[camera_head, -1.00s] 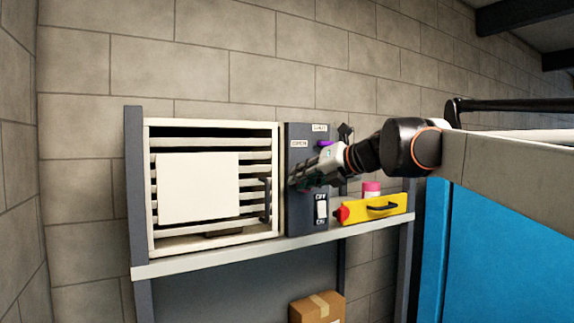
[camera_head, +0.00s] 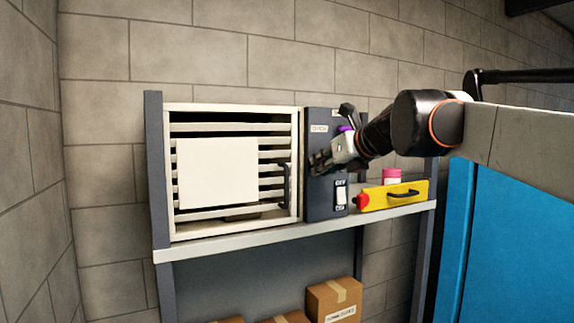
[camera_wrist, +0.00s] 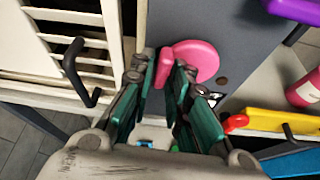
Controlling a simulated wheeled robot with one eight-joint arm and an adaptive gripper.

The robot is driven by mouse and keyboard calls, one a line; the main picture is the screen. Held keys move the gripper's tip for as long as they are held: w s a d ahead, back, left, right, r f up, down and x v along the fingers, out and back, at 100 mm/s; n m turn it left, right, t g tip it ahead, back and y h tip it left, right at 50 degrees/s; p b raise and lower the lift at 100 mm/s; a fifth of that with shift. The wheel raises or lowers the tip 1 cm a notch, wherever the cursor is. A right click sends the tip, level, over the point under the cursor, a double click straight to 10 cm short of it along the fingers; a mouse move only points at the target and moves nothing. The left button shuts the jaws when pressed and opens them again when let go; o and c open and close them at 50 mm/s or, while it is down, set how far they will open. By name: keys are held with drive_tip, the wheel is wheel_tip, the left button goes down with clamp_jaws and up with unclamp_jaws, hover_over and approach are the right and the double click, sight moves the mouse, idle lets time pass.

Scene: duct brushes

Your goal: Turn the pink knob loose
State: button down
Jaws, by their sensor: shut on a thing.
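The pink knob (camera_wrist: 203,58) sits on the face of the dark grey panel (camera_head: 317,202). It has a round disc and a raised grip bar. In the wrist view my gripper (camera_wrist: 171,73) has its green-padded fingers on both sides of the bar, shut on it. The disc shows behind and to the right of the fingers. In the head view my gripper (camera_head: 322,160) is at the front of the panel and hides the knob.
The white slatted unit (camera_head: 167,190) with a black handle (camera_head: 285,185) stands left of the panel. A white switch (camera_head: 341,195) is below my gripper. A purple part (camera_head: 345,128) is above. A yellow box (camera_head: 380,202) and pink container (camera_head: 392,176) are to the right.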

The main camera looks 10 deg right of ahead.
idle(0.5)
drive_tip(key=c, duration=1.7)
unclamp_jaws()
drive_tip(key=shift+o, duration=0.2)
drive_tip(key=shift+s, duration=0.1)
wheel_tip(320, 180, up, 10)
drive_tip(key=shift+r, duration=0.1)
